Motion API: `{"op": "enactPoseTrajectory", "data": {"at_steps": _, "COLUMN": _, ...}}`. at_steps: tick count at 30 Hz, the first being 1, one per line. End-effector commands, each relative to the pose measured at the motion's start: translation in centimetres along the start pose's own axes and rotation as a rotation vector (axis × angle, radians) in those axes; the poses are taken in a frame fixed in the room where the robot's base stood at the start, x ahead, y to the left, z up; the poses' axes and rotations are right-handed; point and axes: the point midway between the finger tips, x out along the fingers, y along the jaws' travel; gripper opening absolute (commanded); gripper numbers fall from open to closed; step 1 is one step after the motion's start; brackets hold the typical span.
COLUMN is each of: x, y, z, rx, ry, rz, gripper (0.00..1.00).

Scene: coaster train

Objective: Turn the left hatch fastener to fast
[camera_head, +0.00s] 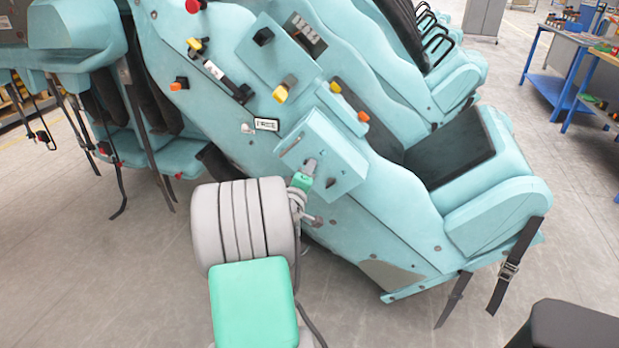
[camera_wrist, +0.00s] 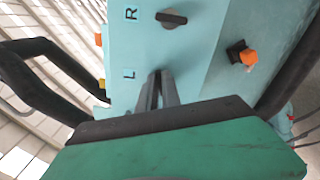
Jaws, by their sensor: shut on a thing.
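The hatch is a pale teal box face (camera_head: 345,168) on the side of the teal train car. In the wrist view its panel (camera_wrist: 190,60) carries the letters R (camera_wrist: 131,14) and L (camera_wrist: 128,73). A dark knob (camera_wrist: 172,19), the right fastener, sits beside the R with its bar roughly level. My gripper (camera_wrist: 157,84) has its grey fingers together beside the L, shut on the left fastener, which they hide. Its turned angle cannot be told. In the head view my gripper (camera_head: 311,165) touches the hatch face.
An orange knob on a black base (camera_wrist: 246,56) is right of the panel in the wrist view. Straps hang from the seats. A blue workbench (camera_head: 570,75) stands far right; floor is clear in front.

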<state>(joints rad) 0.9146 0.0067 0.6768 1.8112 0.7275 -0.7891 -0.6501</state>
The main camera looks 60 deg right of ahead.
Motion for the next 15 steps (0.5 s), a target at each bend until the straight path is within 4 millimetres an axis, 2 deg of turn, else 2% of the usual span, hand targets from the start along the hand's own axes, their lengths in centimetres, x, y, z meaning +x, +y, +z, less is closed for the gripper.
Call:
{"op": "enactPoseTrajectory", "data": {"at_steps": 1, "x": 0.0, "y": -0.53, "z": 0.22, "rx": 0.039, "ry": 0.0, "rz": 0.002, "gripper": 0.0}}
{"op": "enactPoseTrajectory", "data": {"at_steps": 15, "x": -0.01, "y": -0.44, "z": 0.08, "rx": 0.325, "ry": 0.0, "rz": 0.001, "gripper": 0.0}}
